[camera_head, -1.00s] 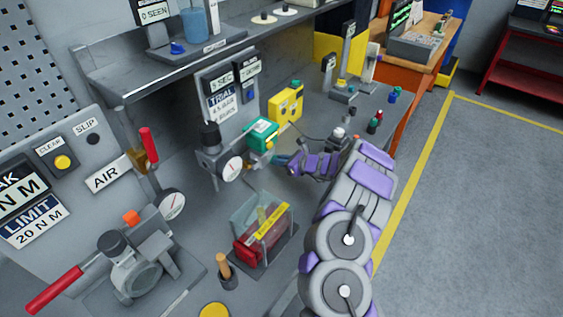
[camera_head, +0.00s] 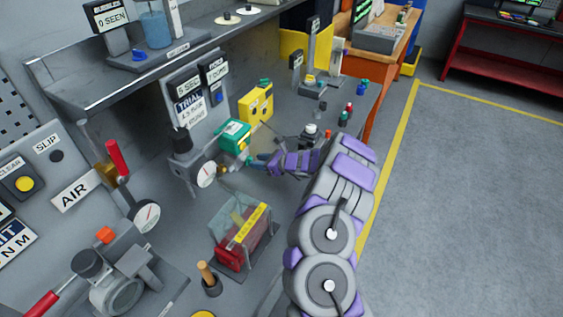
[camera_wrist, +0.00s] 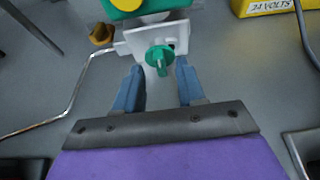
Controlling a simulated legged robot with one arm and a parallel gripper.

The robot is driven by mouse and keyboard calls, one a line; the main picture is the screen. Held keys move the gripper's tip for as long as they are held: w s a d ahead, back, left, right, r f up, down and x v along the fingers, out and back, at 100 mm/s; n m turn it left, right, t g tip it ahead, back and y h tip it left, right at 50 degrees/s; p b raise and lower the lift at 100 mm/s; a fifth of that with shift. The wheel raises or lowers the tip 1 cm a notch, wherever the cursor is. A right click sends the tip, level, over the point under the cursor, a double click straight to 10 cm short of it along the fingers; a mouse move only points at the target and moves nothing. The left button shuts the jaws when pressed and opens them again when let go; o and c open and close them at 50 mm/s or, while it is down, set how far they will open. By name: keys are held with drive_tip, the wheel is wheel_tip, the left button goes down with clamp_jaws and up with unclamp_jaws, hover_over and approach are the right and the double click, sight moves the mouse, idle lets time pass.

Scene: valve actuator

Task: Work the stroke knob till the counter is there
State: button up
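A small green knob (camera_wrist: 160,57) with a stem stands out from a white plate (camera_wrist: 140,42) under a green housing in the wrist view. The green housing (camera_head: 234,135) shows in the head view beside a round gauge. I take the green knob for the stroke knob; no label on it is readable. My gripper (camera_wrist: 160,72) is open, its two blue fingers on either side of the knob, with gaps visible. In the head view my gripper (camera_head: 256,163) is just right of the housing. Small display signs (camera_head: 188,82) stand on the panel behind; I cannot tell which is the counter.
A yellow box (camera_head: 256,103) stands right behind the housing, with cables near. A clear-covered red box (camera_head: 240,235) sits in front on the bench. A red-handled lever (camera_head: 118,158) and gauge are at left. Open floor (camera_head: 470,200) lies to the right.

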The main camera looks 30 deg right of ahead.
drive_tip(key=p+v, duration=0.2)
drive_tip(key=v, duration=1.3)
drive_tip(key=shift+d+f+p, duration=0.2)
drive_tip(key=shift+p, duration=0.2)
